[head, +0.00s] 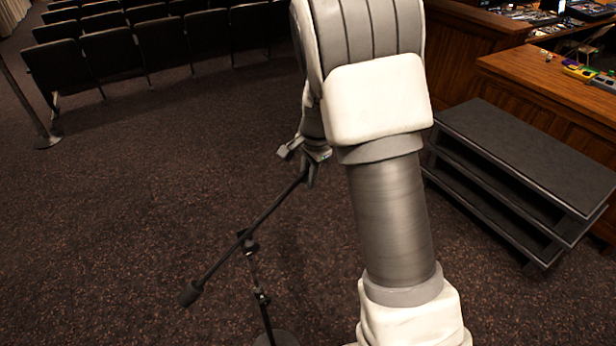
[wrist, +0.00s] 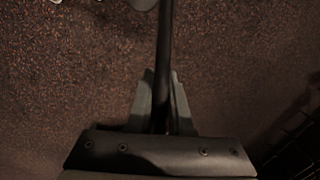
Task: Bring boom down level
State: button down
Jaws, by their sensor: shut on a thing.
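The microphone stand's thin dark boom (head: 270,212) slopes in the head view, its right end raised at my gripper. A thick dark end piece (head: 190,293) is on its low left end. A clutch (head: 247,240) joins the boom to the upright pole (head: 257,280). My gripper (head: 311,172) is shut on the boom near its raised end, partly hidden by the arm. In the wrist view, the boom (wrist: 165,45) runs between the two fingers of my gripper (wrist: 161,85).
The stand's round base (head: 277,340) is cut by the bottom edge. Rows of dark seats (head: 160,45) are at the back left. A dark shelved unit (head: 530,165) and a wooden desk (head: 545,90) stand at right. Carpet left of the stand is clear.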

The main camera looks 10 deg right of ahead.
notch_tip(320, 180, down, 13)
jog(key=d+g+y+b, duration=0.2)
jog(key=y+b, duration=0.4)
jog(key=b, duration=0.2)
jog(key=shift+w+d+m+y+b, duration=0.3)
jog(key=shift+w+y+b, duration=0.1)
jog(key=c, duration=0.8)
grip_release()
jog(key=shift+c, duration=0.2)
jog(key=v, duration=1.7)
jog(key=shift+d+r, duration=0.15)
